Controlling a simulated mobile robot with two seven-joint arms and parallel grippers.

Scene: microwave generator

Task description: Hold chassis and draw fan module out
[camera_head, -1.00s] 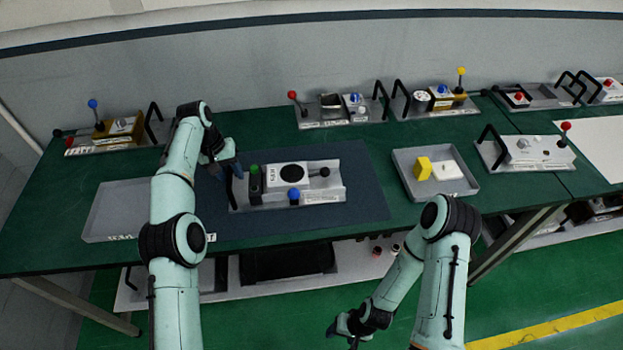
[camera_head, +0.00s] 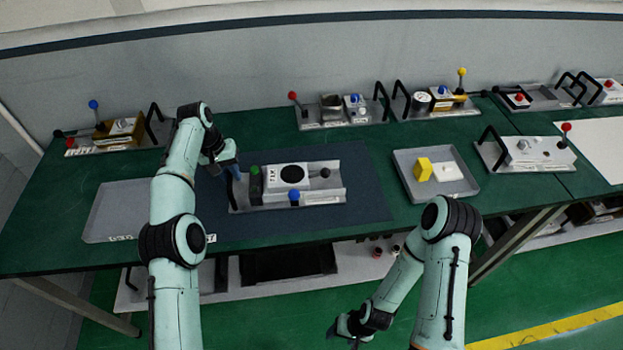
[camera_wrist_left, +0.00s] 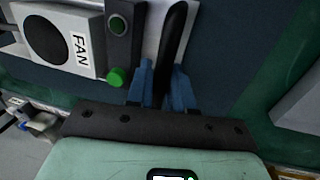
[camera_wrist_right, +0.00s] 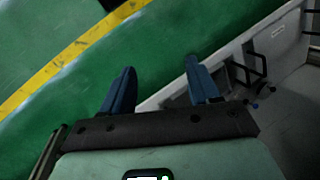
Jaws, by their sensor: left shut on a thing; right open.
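The silver chassis (camera_head: 325,196) lies on the dark blue mat on the green bench. The white fan module (camera_head: 290,176), with a black round face, sits in the chassis; its FAN label shows in the left wrist view (camera_wrist_left: 60,38). A dark block with a green knob (camera_wrist_left: 116,76) stands beside it. My left gripper (camera_head: 232,172) is at the chassis's left end. In the left wrist view, its blue fingers (camera_wrist_left: 160,85) are shut on the black chassis handle (camera_wrist_left: 172,45). My right gripper (camera_head: 345,330) is low in front of the bench, open and empty, over the floor (camera_wrist_right: 158,88).
A grey tray (camera_head: 400,165) with a yellow block (camera_head: 423,169) and a white block stands right of the mat. An empty grey tray (camera_head: 105,212) lies at the left. Other units line the back. The bench's front edge and lower shelf (camera_head: 355,262) are near my right arm.

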